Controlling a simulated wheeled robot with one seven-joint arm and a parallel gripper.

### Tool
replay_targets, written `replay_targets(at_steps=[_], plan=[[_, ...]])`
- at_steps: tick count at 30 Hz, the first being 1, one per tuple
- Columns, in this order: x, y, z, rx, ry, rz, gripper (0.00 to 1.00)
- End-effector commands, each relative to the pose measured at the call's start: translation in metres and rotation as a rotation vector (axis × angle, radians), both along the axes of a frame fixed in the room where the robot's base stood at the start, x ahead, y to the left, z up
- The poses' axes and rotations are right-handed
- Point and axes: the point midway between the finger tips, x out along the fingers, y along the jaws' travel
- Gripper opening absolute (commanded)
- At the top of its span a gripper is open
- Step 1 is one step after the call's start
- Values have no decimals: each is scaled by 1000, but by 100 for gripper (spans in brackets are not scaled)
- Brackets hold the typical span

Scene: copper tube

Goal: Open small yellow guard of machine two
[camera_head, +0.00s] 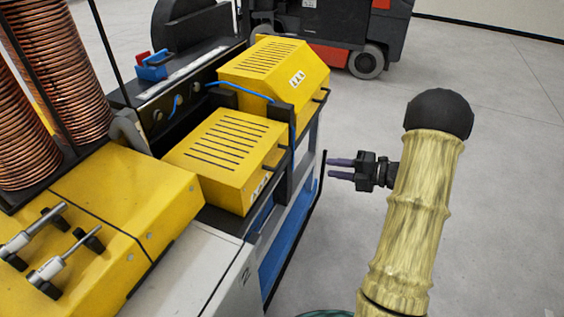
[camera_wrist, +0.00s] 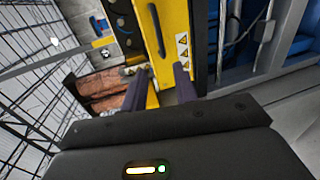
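Two slotted yellow guards sit on the machine, both lowered: a nearer, smaller one (camera_head: 222,170) and a farther one (camera_head: 262,80). The nearer guard has a dark handle (camera_head: 284,147) on its right side; the farther has a similar handle (camera_head: 322,95). A "2" mark (camera_head: 246,276) shows on the white cabinet below. My gripper (camera_head: 331,168) is open and empty, right of the nearer guard and apart from it, with its fingers pointing left. In the wrist view, a yellow guard (camera_wrist: 178,18) with warning labels and a dark bar handle (camera_wrist: 156,27) shows beyond my open fingers (camera_wrist: 161,80).
Copper coils (camera_head: 62,70) stand at the upper left. A larger yellow cover (camera_head: 125,200) with metal clamps is at the lower left. A blue cable (camera_head: 250,91) crosses between the guards. A red and black vehicle (camera_head: 350,30) stands behind. Grey floor at right is clear.

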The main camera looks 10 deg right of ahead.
Motion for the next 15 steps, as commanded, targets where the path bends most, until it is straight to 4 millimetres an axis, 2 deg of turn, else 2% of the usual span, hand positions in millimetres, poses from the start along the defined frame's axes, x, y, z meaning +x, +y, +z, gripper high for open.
replay_targets(at_steps=[5,15], plan=[[7,11,-1,3,0,3,29],[39,56,-12,2,2,4,29]])
